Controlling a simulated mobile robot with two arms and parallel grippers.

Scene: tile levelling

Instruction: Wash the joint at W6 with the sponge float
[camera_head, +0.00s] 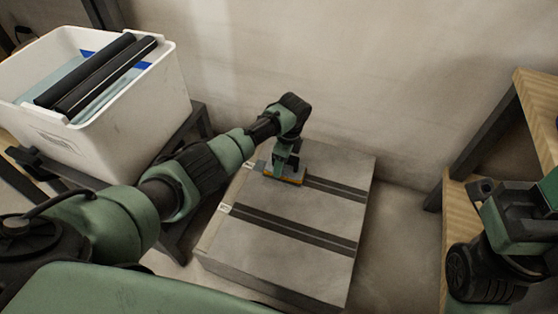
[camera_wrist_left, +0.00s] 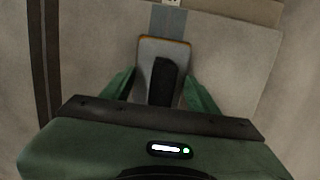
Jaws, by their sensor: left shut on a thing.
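My left gripper (camera_head: 283,164) is shut on the sponge float (camera_head: 287,179), which has an orange edge, at the upper joint of the grey slab (camera_head: 300,215). In the left wrist view, the float (camera_wrist_left: 150,48) shows a grey plate, with its black handle (camera_wrist_left: 162,82) between my green fingers. A lighter grey joint strip (camera_wrist_left: 168,20) runs from the float to a small white label at the slab's edge. The label text is too small to read. Whether the sponge touches the slab is hard to tell. My right arm (camera_head: 515,225) is at the right edge; its fingers are not clear.
A second dark joint (camera_head: 290,228) crosses the slab nearer to me, with its own white label (camera_head: 224,209). A white bin (camera_head: 140,115) holding dark bars stands at the left. A wooden shelf (camera_head: 540,105) stands at the right. A wall is close behind the slab.

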